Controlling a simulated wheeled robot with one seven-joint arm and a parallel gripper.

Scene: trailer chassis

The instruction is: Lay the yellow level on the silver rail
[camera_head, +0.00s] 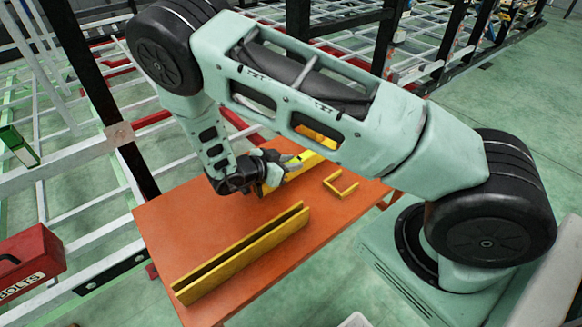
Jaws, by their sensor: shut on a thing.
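The yellow level (303,163) is a long bar over the far side of the orange table, partly hidden behind my arm. My gripper (277,172) is shut on it near its left end. I cannot tell whether the level touches the tabletop. Several silver rails form the frame at the left and back; one broad silver rail (68,161) runs on the left, past a black post. I cannot tell which rail is the one named.
The orange table (178,227) bears a long yellow slotted holder (243,251) in front and a small yellow U-shaped bracket (341,185). A red bolts box (30,262) and a green object (17,146) are at left. A black post (122,130) stands behind the table.

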